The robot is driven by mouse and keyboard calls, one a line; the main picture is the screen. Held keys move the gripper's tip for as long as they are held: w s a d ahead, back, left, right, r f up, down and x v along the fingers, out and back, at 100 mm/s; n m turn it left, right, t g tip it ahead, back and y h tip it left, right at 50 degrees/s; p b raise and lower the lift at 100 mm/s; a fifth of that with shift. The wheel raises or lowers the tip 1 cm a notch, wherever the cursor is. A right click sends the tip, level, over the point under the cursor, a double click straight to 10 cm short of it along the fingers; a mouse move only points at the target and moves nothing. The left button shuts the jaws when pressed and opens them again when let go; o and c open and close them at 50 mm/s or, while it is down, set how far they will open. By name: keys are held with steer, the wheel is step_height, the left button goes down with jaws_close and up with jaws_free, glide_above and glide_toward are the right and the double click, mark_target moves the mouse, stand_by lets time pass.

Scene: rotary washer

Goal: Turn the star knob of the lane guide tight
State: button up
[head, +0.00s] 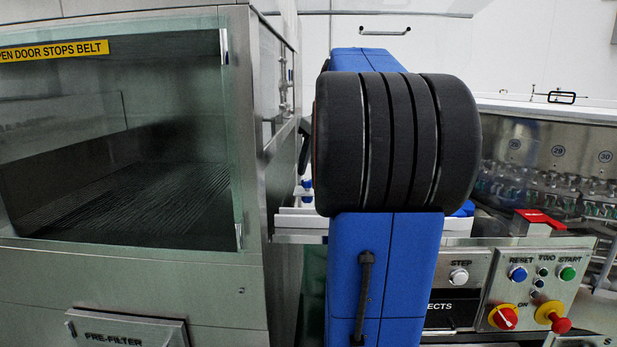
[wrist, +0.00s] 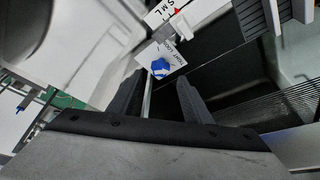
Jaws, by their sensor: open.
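The blue star knob (wrist: 160,67) shows in the wrist view, on a white plate (wrist: 172,52) with small print. My gripper (wrist: 161,79) is open, with one dark finger to the left and one to the right below the knob. The knob appears beyond the fingertips, between their lines; I cannot tell the exact gap. In the head view my arm hides the knob and my gripper.
In the head view a glass-doored steel cabinet (head: 249,150) stands at left. A control panel (head: 535,285) with buttons, a red knob and a red stop button is at right. Bottles (head: 550,185) stand behind it. In the wrist view, dark surfaces and a ribbed strip (wrist: 290,103) lie to the right.

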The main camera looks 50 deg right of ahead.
mark_target(307, 180)
steer(key=shift+x, duration=2.4)
steer(key=c, duration=1.1)
